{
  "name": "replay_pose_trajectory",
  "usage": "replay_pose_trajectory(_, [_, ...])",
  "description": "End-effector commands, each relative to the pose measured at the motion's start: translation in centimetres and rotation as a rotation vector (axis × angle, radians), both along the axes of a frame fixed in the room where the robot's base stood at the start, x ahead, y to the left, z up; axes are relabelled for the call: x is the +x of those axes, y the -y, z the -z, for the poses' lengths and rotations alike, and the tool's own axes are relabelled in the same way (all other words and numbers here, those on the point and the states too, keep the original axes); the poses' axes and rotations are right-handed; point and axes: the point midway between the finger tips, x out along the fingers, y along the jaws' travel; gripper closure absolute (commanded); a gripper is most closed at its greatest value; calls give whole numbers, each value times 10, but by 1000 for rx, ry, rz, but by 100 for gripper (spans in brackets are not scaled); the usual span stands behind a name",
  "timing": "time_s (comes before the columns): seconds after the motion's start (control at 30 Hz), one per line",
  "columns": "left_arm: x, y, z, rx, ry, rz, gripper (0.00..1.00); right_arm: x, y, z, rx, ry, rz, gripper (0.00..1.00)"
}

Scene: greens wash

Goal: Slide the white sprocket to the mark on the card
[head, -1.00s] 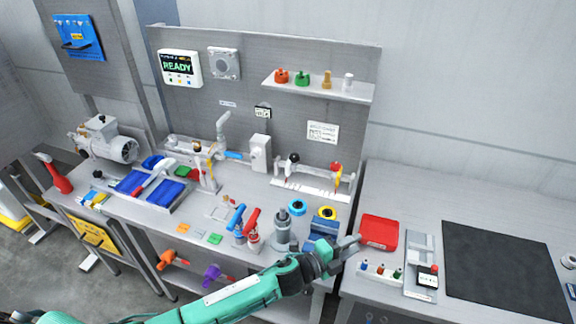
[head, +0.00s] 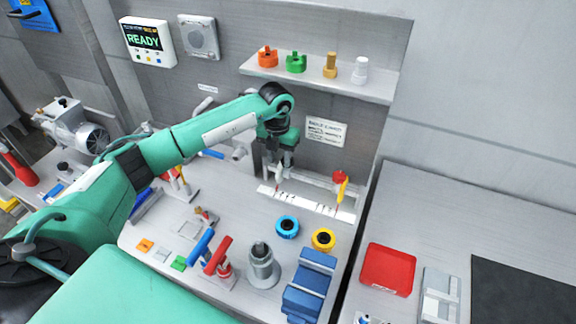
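A pale rail fixture (head: 312,205) with dark scale marks stands at the back of the bench, below the shelf. A small white piece (head: 278,175) with a red tip stands at its left end; I take it for the white sprocket, though its shape is too small to tell. A yellow piece (head: 342,190) with a red round top stands at the right end. A white card (head: 326,131) with print too small to read hangs on the panel above. My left gripper (head: 278,164) points down over the white piece, its fingers around or just above it; whether they touch is unclear. My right gripper is out of view.
Blue (head: 287,226) and yellow (head: 323,239) rings, a grey cylinder (head: 262,266) and a blue block (head: 309,285) stand in front of the rail. A red tray (head: 388,269) is at right.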

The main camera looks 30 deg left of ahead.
Motion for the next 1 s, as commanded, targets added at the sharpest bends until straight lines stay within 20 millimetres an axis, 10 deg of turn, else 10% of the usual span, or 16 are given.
replay_pose_trajectory(0.5, [0,-7,62,25,-5,-18,65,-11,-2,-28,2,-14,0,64])
replay_pose_trajectory(0.9, [0,-7,73,24,-3,-15,65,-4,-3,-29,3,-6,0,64])
replay_pose_trajectory(1.0, [0,-7,73,24,-3,-15,85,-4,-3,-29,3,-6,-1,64])
